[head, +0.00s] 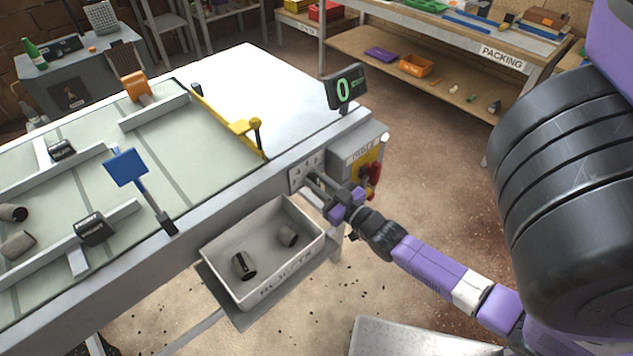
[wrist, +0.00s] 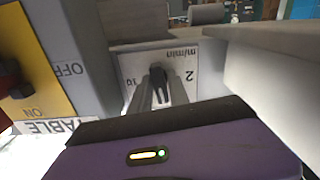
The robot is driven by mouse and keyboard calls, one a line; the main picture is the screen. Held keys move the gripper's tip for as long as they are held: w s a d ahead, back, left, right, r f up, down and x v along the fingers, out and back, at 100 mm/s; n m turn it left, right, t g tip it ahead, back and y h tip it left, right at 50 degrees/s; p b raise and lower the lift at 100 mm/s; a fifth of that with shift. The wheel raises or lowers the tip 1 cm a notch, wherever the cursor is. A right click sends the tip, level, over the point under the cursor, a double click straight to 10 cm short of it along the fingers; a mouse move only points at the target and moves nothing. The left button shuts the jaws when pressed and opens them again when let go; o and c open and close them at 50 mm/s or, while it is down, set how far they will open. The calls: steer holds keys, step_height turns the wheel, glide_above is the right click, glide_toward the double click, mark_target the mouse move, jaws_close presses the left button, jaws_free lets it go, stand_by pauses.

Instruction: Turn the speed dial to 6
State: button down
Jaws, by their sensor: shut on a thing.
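The speed dial (wrist: 156,72) is a dark knob on a pale plate marked "m/min", "2" and "10", seen upside down in the wrist view. My gripper (wrist: 160,92) is shut on the dial, its narrow fingers on either side of the knob. The fingers and knob hide much of the scale, and I cannot read the dial's setting. In the head view my gripper (head: 317,182) reaches the dial plate (head: 301,171) on the table's front side. The green display (head: 345,89) above reads 0.
A yellow switch panel (head: 365,168) with a red handle (head: 374,177) is right of the dial. A yellow gate arm (head: 238,126) lies across the belt. Open floor is at the right.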

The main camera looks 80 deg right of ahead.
mark_target(319, 183)
steer(key=shift+m, duration=0.5)
steer(key=c, duration=1.4)
jaws_free()
steer(key=b+v, duration=0.1)
steer(key=v, duration=0.5)
steer(key=shift+s+a, duration=0.1)
steer(key=shift+s, duration=0.15)
steer(key=shift+s+a, duration=0.4)
steer(key=shift+s, duration=0.1)
